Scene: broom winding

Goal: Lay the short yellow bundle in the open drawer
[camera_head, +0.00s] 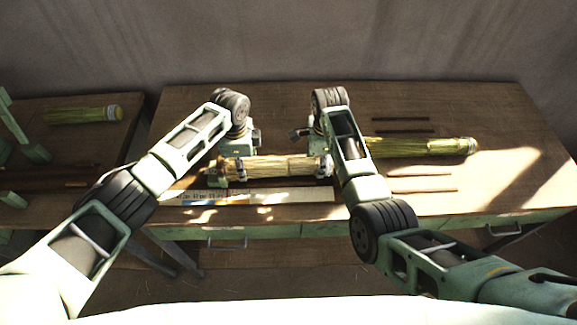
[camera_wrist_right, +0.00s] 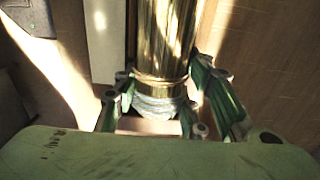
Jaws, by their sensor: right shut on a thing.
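A yellow straw bundle (camera_head: 280,167) lies crosswise between my two grippers at the middle of the table. My right gripper (camera_head: 325,165) is shut on its right end. In the right wrist view the fingers (camera_wrist_right: 160,105) stand on both sides of the bundle (camera_wrist_right: 165,45), near its pale bound end. My left gripper (camera_head: 239,168) is at the bundle's left end; its grip is too small to tell. Another yellow bundle (camera_head: 425,147) lies to the right, partly behind my right arm. A drawer front with a handle (camera_head: 228,243) shows under the table edge; I see no open drawer interior.
A third yellow bundle (camera_head: 82,114) lies on the side table (camera_head: 45,140) at left. Dark thin rods (camera_head: 405,130) and brown strips (camera_head: 425,190) lie on the main table's right half. A ruler-like strip (camera_head: 215,197) lies near the front edge. A second drawer handle (camera_head: 505,232) shows at right.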

